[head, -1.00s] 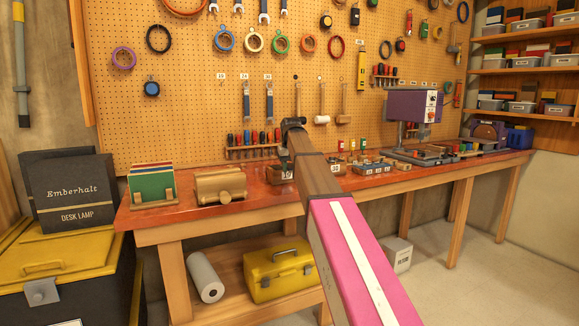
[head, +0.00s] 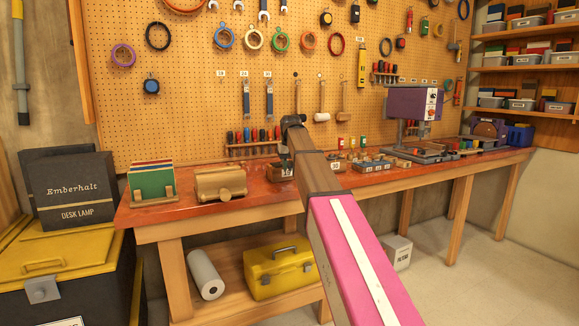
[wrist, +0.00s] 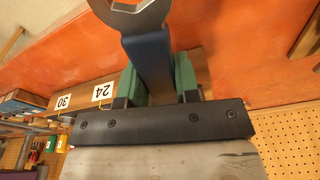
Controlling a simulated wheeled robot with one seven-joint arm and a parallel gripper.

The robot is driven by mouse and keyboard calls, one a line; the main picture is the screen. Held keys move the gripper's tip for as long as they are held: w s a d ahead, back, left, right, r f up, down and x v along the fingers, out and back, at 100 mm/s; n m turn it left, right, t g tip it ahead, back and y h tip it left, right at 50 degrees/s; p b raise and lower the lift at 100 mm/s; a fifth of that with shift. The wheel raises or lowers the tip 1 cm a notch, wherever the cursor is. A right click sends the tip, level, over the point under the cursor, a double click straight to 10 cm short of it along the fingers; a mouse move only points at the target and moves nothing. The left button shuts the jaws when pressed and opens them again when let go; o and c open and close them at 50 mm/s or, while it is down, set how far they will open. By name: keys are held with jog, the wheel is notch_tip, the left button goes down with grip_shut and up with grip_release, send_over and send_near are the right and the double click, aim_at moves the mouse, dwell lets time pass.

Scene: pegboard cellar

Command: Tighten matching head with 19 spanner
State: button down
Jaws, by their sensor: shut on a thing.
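My gripper (wrist: 155,86) has green fingers shut on a spanner (wrist: 148,58) with a blue handle. Its dark jaw end (wrist: 138,12) points to the top of the wrist view and is cut off by the edge. In the head view my arm hides most of the gripper, low over the bench by a small numbered block (head: 287,172). Blocks labelled 24 (wrist: 103,92) and 30 (wrist: 64,102) stand left of the gripper in the wrist view. No bolt head shows at the spanner's jaw; I cannot tell if they touch.
Two blue-handled spanners (head: 246,100) hang on the pegboard (head: 180,110); the spot left of them is bare. The red-topped bench (head: 255,188) carries a card rack (head: 152,186), a wooden roll-shaped object (head: 220,184) and a purple drill press (head: 412,104). A screwdriver rack (head: 252,146) is behind.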

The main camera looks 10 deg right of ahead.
jog(key=shift+f, duration=0.75)
dwell(0.6)
jog(key=shift+a+m, duration=1.1)
jog(key=shift+w+a+f+m+h, duration=0.15)
jog(key=shift+a+m+h, duration=0.15)
jog(key=shift+a+m, duration=0.7)
jog(key=shift+w+a+m, duration=0.35)
jog(key=shift+a+m, duration=0.35)
jog(key=shift+m, duration=0.1)
jog(key=shift+w+a+m, duration=0.35)
jog(key=shift+a+m, duration=0.35)
jog(key=shift+m, duration=0.1)
jog(key=shift+w+a+m+g+h, duration=0.2)
jog(key=shift+w+a+m, duration=0.35)
jog(key=shift+m, duration=0.25)
jog(key=shift+w+a+m+g+h, duration=0.1)
jog(key=shift+w+a+m+h, duration=0.2)
jog(key=shift+a+m, duration=0.4)
jog(key=shift+d, duration=0.15)
jog(key=shift+s+d, duration=0.15)
jog(key=shift+s+d+n, duration=0.1)
jog(key=shift+s+n, duration=0.05)
jog(key=shift+n, duration=0.15)
